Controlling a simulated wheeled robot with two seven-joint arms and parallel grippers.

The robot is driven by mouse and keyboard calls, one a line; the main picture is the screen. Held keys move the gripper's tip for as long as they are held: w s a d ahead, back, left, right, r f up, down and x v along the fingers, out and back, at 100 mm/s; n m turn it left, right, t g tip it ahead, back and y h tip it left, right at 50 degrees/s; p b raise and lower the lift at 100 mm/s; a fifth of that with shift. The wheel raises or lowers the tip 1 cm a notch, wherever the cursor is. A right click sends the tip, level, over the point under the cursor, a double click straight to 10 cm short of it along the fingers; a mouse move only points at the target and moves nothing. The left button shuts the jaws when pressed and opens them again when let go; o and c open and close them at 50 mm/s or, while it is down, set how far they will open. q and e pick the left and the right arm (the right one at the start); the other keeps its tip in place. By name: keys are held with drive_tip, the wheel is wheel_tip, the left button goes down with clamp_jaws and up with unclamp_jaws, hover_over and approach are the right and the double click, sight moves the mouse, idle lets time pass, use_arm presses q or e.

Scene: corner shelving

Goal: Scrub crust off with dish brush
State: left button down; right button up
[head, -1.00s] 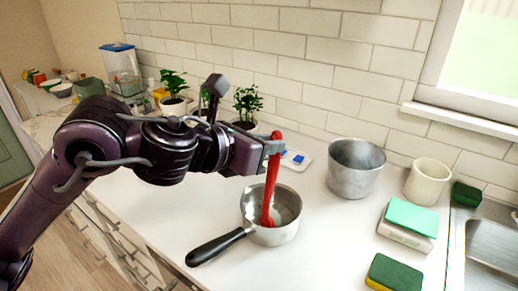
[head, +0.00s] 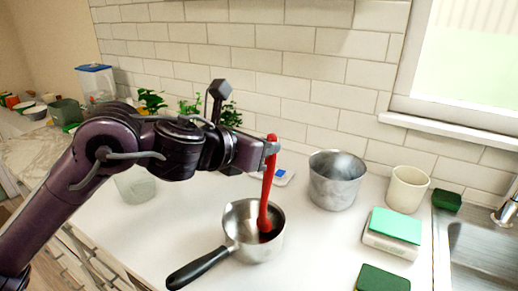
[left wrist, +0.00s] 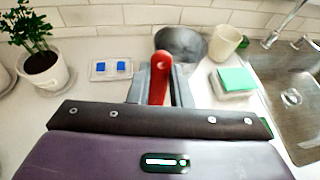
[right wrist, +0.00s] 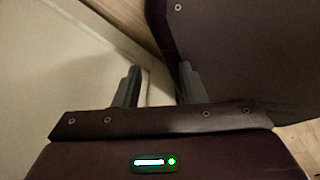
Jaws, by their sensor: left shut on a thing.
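The red dish brush (head: 266,188) stands nearly upright in my left gripper (head: 271,149), which is shut on its handle. Its lower end is inside the metal saucepan (head: 238,213), near the right inner wall. The saucepan stands on the white counter, its black handle (head: 198,268) pointing to the lower left. A dark patch shows at the pan's bottom by the brush head; I cannot tell if it is crust or shadow. The left wrist view shows the red handle (left wrist: 160,78) between the fingers. My right gripper (right wrist: 157,84) is open and empty in the right wrist view, away from the pan.
A metal pot (head: 336,180), a cream cup (head: 407,188) and a green-topped stack (head: 395,226) stand right of the pan. A dark green sponge (head: 383,279) lies at front right. The sink (head: 480,250) is far right. A small tray with blue pieces (left wrist: 110,69) lies behind.

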use_arm(q)
wheel_tip(320, 180, up, 7)
drive_tip(key=p, duration=0.5)
idle(0.3)
